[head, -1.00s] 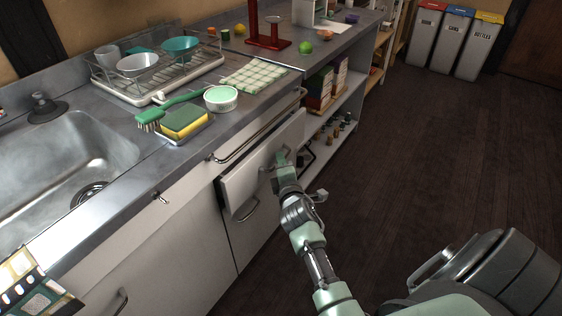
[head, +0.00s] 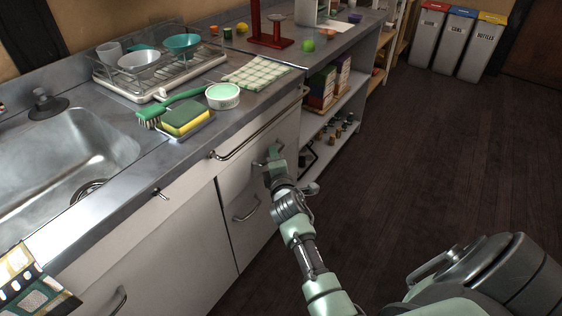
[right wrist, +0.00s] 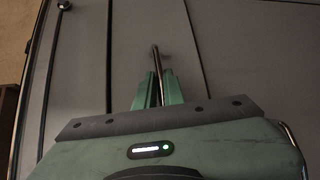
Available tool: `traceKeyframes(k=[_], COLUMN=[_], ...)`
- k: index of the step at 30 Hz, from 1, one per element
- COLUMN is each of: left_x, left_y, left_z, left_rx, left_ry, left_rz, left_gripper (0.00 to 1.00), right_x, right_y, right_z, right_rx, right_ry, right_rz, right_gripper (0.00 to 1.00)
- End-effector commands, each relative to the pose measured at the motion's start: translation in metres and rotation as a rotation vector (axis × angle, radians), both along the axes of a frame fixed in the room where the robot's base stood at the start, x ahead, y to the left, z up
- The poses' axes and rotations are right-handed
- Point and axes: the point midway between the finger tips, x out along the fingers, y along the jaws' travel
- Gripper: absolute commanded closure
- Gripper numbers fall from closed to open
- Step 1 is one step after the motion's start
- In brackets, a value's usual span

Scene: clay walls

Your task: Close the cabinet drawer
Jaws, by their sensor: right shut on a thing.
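The white cabinet drawer (head: 236,181) sits under the counter, its front about flush with the cabinet face in the head view. I cannot tell whether a thin gap is left. My right gripper (head: 274,156) is at the drawer front, shut on the drawer handle. In the right wrist view the green fingers (right wrist: 157,90) close around the thin metal handle (right wrist: 156,58), and part of the handle is hidden between them. My left gripper is not in view.
A metal rail (head: 255,132) runs along the counter edge above the drawer. Open shelves (head: 334,113) with boxes and small bottles stand to the right. The dark floor (head: 420,170) to the right is clear.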

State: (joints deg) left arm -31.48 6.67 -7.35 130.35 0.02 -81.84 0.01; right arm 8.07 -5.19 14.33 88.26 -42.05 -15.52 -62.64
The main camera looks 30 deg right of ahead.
Motion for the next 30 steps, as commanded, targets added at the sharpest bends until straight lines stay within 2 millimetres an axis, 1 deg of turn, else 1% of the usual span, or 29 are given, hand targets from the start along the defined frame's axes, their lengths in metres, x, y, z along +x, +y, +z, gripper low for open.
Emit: traceKeyframes(k=[1, 4, 13, 14, 15, 24, 28, 30], left_x=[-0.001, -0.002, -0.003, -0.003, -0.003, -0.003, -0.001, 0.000], left_y=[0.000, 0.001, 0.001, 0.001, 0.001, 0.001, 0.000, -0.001], left_z=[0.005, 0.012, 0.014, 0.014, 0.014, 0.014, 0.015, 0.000], left_rx=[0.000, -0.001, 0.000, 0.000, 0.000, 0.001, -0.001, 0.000], left_ry=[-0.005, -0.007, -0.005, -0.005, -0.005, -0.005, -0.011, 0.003], left_rz=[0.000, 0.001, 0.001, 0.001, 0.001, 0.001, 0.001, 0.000], left_gripper=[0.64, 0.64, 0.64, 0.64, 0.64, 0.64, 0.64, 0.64], right_x=[0.004, 0.009, 0.010, 0.010, 0.010, 0.010, 0.003, -0.006], right_y=[0.002, 0.004, 0.005, 0.005, 0.005, 0.005, 0.009, 0.012], right_z=[-0.003, -0.001, 0.001, 0.001, 0.001, 0.002, 0.003, 0.004], right_rx=[0.002, 0.000, 0.000, 0.000, 0.000, -0.002, -0.001, -0.001], right_ry=[0.002, 0.002, 0.000, -0.001, -0.001, -0.002, -0.001, 0.000], right_rz=[0.001, 0.000, 0.002, 0.002, 0.002, 0.003, 0.003, 0.003], right_gripper=[1.00, 1.00, 1.00, 0.88, 0.82, 0.82, 0.82, 0.82])
